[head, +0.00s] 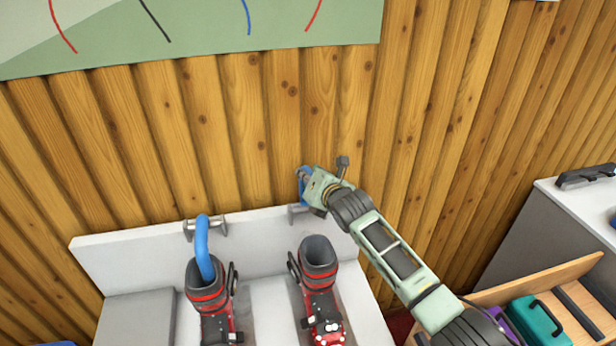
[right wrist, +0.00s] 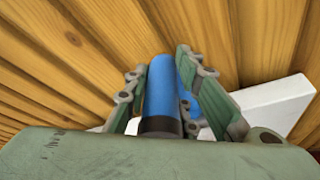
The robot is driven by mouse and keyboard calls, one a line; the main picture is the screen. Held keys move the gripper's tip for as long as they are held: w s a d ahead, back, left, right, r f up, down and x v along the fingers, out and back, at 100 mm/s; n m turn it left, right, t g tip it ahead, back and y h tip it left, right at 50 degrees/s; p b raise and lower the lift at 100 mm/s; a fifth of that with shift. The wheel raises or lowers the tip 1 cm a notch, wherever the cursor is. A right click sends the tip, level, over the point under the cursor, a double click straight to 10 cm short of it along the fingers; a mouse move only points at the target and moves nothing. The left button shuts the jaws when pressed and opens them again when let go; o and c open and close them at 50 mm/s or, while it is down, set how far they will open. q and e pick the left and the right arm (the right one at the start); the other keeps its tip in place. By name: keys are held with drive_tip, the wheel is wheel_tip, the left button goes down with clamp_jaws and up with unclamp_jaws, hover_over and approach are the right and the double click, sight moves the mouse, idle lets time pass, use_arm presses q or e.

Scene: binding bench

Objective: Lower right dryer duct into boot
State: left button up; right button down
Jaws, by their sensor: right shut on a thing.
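The right dryer duct is a blue tube (right wrist: 158,95) with a dark end. It sits between the two fingers of my right gripper (right wrist: 160,85), which is shut on it. In the head view my right gripper (head: 306,182) is up against the wall above the bench's back panel, and only a little blue of the right duct (head: 301,190) shows beside it. The right boot (head: 319,285), dark grey and red, stands open-topped below the gripper. The left boot (head: 209,295) has the left blue duct (head: 203,245) bent down into its opening. My left gripper is not in view.
The white bench back panel (head: 130,255) runs behind the boots, with a metal bracket (head: 205,226) by the left duct. A wooden plank wall (head: 230,130) rises close behind. At right, a wooden box holds a teal case (head: 540,322).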

drive_tip(key=shift+s+f+b, duration=0.25)
drive_tip(key=shift+s+b, duration=0.1)
drive_tip(key=shift+b, duration=0.15)
drive_tip(key=s+d+f+t+y+b, duration=0.1)
drive_tip(key=s+t+b, duration=0.2)
drive_tip(key=b, duration=0.6)
drive_tip(key=s+d+f+n+t+y+b, duration=0.1)
drive_tip(key=s+t+y+b, duration=0.1)
drive_tip(key=b, duration=0.8)
drive_tip(key=shift+s+f+t, duration=0.25)
drive_tip(key=shift+s+t, duration=0.25)
drive_tip(key=shift+s, duration=0.1)
